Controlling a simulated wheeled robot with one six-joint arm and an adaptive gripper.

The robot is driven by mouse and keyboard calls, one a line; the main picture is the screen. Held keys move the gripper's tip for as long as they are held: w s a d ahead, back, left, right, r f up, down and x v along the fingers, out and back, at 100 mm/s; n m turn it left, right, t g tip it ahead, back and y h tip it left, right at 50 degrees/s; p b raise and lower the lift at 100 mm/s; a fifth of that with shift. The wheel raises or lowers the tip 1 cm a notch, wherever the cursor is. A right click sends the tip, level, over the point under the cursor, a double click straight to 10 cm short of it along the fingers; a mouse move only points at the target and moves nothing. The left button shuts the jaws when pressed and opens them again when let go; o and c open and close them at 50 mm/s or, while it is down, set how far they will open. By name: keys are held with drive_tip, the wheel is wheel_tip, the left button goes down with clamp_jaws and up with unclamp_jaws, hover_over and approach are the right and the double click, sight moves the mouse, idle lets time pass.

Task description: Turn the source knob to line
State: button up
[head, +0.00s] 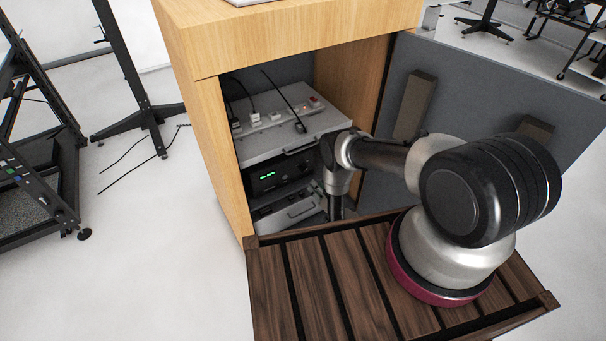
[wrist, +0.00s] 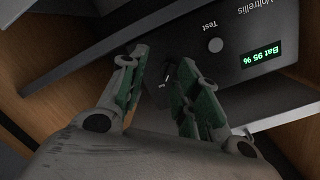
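The dark power unit (wrist: 245,30) carries a green display reading "Bat 95 %" and a round "Test" button (wrist: 215,45), all turned upside down in the wrist view. In the head view the unit (head: 282,175) sits inside the wooden cabinet with its green display lit. My gripper (wrist: 159,68) is open, its two green-padded fingers apart in front of the panel. Between them is a dark spot with small light marks, apparently the source knob (wrist: 163,82); its setting is unreadable. I cannot tell whether either finger touches it. In the head view my gripper is not clearly visible.
A grey shelf (head: 292,135) with a power strip and cables sits above the unit. Another grey device (head: 288,215) is below it. The cabinet's wooden side (head: 208,125) and grey open door (head: 480,110) flank the opening. Clear floor (head: 150,220) lies left.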

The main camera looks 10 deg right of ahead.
sight(304, 169)
drive_tip(key=shift+m+t, duration=0.4)
drive_tip(key=shift+t, duration=0.3)
drive_tip(key=w+r, duration=0.1)
drive_tip(key=w, duration=0.1)
drive_tip(key=w+a+r, duration=0.1)
drive_tip(key=w, duration=0.2)
drive_tip(key=w+a+r, duration=0.1)
drive_tip(key=w, duration=0.1)
drive_tip(key=shift+w+a, duration=0.2)
drive_tip(key=shift+w, duration=0.05)
clamp_jaws()
